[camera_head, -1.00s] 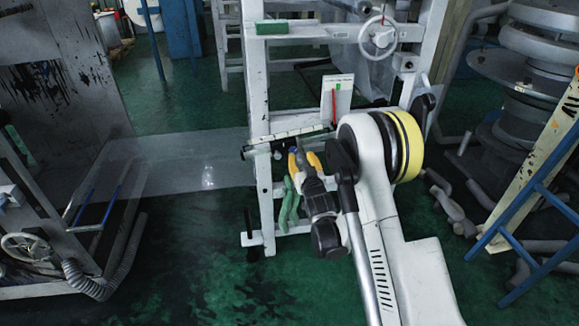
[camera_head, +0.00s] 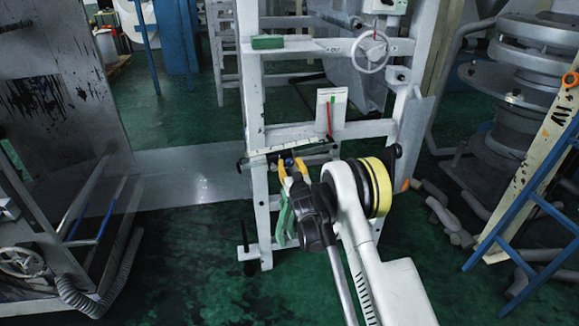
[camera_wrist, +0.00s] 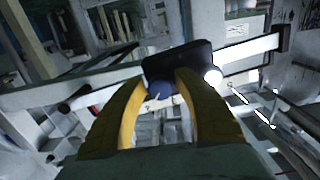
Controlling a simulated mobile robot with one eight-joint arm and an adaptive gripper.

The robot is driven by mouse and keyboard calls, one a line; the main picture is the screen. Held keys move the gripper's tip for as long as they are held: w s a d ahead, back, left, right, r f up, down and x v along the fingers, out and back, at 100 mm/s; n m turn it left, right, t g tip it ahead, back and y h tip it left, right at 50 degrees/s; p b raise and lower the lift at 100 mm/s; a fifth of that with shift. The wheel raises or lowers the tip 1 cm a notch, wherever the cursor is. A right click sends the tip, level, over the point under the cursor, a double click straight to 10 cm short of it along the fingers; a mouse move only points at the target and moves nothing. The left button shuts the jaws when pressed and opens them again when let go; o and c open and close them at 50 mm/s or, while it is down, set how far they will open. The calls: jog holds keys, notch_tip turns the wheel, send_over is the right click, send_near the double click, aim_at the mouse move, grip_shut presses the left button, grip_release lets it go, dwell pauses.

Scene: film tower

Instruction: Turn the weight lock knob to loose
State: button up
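My gripper (camera_head: 291,166) has yellow fingers and is in front of the pale graduated beam (camera_head: 268,150) on the white frame. In the wrist view the fingertips (camera_wrist: 164,79) stand apart on either side of a dark blue round knob (camera_wrist: 164,92), which I take for the weight lock knob. The knob is under a black block, the weight (camera_wrist: 178,60), on the beam. The knob also shows as a small blue spot in the head view (camera_head: 289,162). The fingers partly hide it. I see no clear grip, and its turn position is not readable.
A white frame post (camera_head: 252,90) stands left of my gripper. A handwheel (camera_head: 369,52) is on the frame above. A card with a red pen (camera_head: 331,112) stands behind the beam. A blue and cream ladder (camera_head: 530,190) leans at the right. Green floor lies open below left.

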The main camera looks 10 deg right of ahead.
grip_shut()
jog(key=shift+n, duration=0.4)
jog(key=n, duration=0.3)
jog(key=shift+n, duration=0.4)
jog(key=n, duration=0.4)
jog(key=shift+r, duration=0.1)
jog(key=n, duration=0.5)
jog(key=shift+d, duration=0.1)
jog(key=n, duration=0.4)
jog(key=shift+n, duration=0.3)
